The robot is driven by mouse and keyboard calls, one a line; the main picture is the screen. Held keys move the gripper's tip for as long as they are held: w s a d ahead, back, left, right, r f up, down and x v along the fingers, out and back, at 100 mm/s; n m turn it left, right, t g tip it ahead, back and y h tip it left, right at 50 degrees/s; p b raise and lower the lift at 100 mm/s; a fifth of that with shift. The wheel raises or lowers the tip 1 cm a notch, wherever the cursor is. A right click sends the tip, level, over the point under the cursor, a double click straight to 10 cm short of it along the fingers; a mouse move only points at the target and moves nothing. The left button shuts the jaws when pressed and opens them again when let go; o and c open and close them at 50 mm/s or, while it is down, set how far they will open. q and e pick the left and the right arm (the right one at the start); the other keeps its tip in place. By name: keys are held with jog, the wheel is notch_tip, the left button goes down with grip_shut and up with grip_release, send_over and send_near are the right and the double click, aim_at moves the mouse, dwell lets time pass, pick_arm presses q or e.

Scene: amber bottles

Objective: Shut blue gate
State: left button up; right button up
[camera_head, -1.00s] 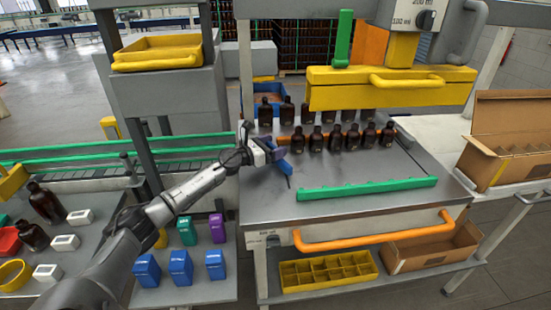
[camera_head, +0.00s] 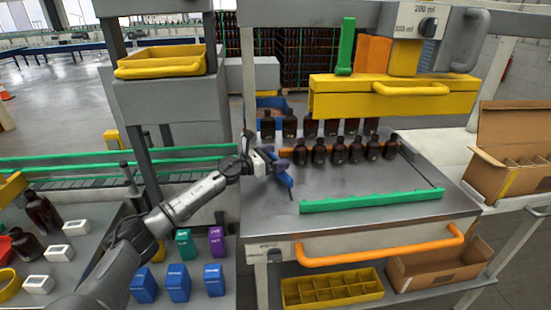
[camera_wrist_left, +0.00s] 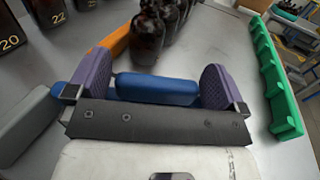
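The blue gate (camera_head: 286,180) is a short blue bar at the left part of the metal worktop, left of the green bar. My left gripper (camera_head: 269,162) is at it, and the purple fingers partly cover it in the head view. In the left wrist view the gate (camera_wrist_left: 157,89) lies across the space between the two purple fingers of my left gripper (camera_wrist_left: 158,85). The fingers are wide apart. A bit of blue also shows beyond the left finger. Whether a finger touches the gate is unclear. My right gripper is in neither view.
A yellow beam (camera_head: 395,97) hangs above the bottles. The middle of the worktop is clear.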

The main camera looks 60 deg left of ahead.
aim_at(276, 157)
pick_arm(q)
notch_tip(276, 157, up, 5)
jog(key=shift+f+p, duration=0.1)
jog(key=shift+p, duration=0.75)
jog(key=w+d+r+p, duration=0.3)
jog(key=d+r+p, duration=0.3)
jog(key=d+p, duration=0.5)
jog(key=shift+w, duration=0.2)
jog(key=shift+d, duration=0.1)
